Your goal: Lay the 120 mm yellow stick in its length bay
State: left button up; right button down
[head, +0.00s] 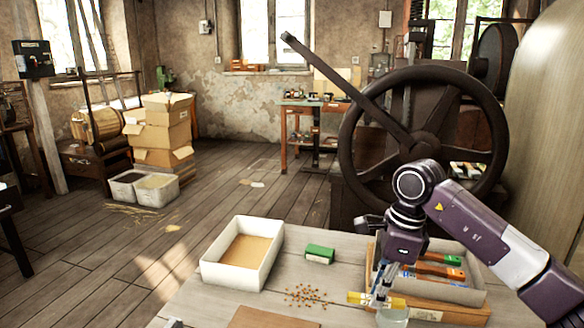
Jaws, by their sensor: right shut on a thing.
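The yellow stick (357,297) lies roughly level across the picture between the fingers of my right gripper (381,294). The gripper points down and is shut on the stick, at the front left of the sorting tray (465,294). The tray has bays with orange and green-ended sticks (440,270) lying in them. My wrist hides the tray's left part, and I cannot tell whether the yellow stick touches the tray.
A clear glass jar (392,317) stands just below the right gripper. A white box (212,273), a green block (320,253), scattered brown grains (304,296) and a brown board (262,319) are on the table (205,302). The large handwheel (349,142) stands behind the tray.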

pick_arm(q)
notch_tip(320, 180, down, 18)
jog(key=s+g+p, duration=0.1)
jog(key=s+p, duration=0.2)
jog(key=p, duration=0.5)
jog(key=s+a+f+p, duration=0.1)
jog(key=s+f+p, duration=0.2)
jog(key=s, duration=0.5)
jog(key=s+a+f+g+p, duration=0.1)
jog(key=s+a+f+p, duration=0.1)
jog(key=s+f, duration=0.3)
jog(key=s+p, duration=0.1)
jog(key=s, duration=0.2)
jog(key=shift+s+p, duration=0.25)
jog(key=shift+p, duration=0.05)
pick_arm(e)
jog(key=s+r+n+g+h, duration=0.1)
jog(key=s+r+n, duration=0.3)
jog(key=s+n, duration=0.6)
jog(key=s+d+r+n+g, duration=0.1)
jog(key=s+r+n, duration=0.4)
jog(key=s+n, duration=0.5)
jog(key=shift+s+n+h, duration=0.3)
jog(key=shift+s+h, duration=0.1)
jog(key=shift+s, duration=0.1)
jog(key=shift+d+r, duration=0.15)
pick_arm(q)
jog(key=shift+w, duration=0.1)
